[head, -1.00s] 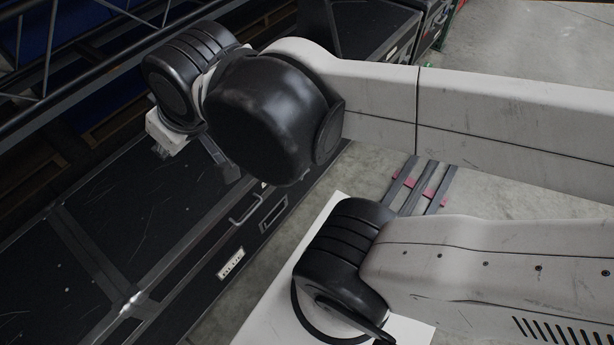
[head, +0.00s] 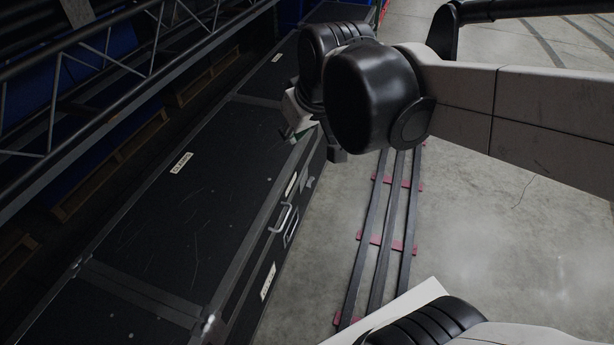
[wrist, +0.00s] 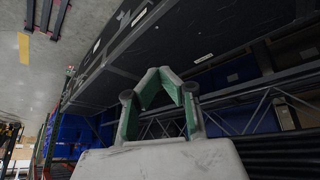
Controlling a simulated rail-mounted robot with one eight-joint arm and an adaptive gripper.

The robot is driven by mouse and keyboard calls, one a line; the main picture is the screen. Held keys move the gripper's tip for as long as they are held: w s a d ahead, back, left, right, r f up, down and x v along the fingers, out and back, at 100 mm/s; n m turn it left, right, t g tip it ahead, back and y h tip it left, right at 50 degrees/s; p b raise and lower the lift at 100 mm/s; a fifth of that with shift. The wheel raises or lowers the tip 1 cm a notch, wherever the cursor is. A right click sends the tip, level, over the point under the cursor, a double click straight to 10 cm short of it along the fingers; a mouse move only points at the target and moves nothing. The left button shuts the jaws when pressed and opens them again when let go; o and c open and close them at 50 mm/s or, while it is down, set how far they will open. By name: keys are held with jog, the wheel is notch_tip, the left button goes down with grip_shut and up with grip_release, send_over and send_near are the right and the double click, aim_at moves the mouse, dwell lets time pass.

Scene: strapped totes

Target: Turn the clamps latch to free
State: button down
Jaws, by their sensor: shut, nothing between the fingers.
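My gripper (wrist: 163,72) is shut and empty in the wrist view, its green-sided fingers meeting at the tips. In the head view it is mostly hidden behind my wrist, near the far part of the long black case (head: 190,218), and I cannot tell whether it touches the case. The case front carries a silver handle (head: 283,218), a framed plate (head: 291,236) and a small fitting (head: 308,184). I cannot make out which fitting, if any, is the clamp's latch, or its position.
Floor rails (head: 382,240) with red-pink supports run along the right of the case. Open concrete floor (head: 490,220) lies to the right.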

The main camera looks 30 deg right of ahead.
jog(key=w+d+f+n+g+b, duration=0.1)
jog(key=w+d+f, duration=0.15)
jog(key=w, duration=0.25)
jog(key=w+d+f+n+b, duration=0.1)
jog(key=w+d+f, duration=0.15)
jog(key=w, duration=0.35)
jog(key=n+g+y+b, duration=0.2)
jog(key=n+g+b, duration=0.1)
jog(key=n+b, duration=0.25)
send_over(309, 185)
jog(key=s+d, duration=0.2)
jog(key=s, duration=0.1)
notch_tip(309, 185, down, 36)
jog(key=b+x, duration=0.1)
jog(key=x, duration=0.3)
jog(key=b+x, duration=0.1)
jog(key=x, duration=0.3)
jog(key=b+x, duration=0.1)
jog(key=x, duration=0.3)
jog(key=shift+w+d+f+b, duration=0.1)
jog(key=shift+w+d+b, duration=0.1)
jog(key=shift+d+b, duration=0.2)
jog(key=shift+f, duration=0.7)
jog(key=shift+d+t+b, duration=0.15)
jog(key=shift+t+b, duration=0.15)
jog(key=shift+t, duration=0.1)
jog(key=shift+s+a, duration=0.1)
jog(key=shift+a, duration=0.1)
jog(key=shift+h, duration=0.3)
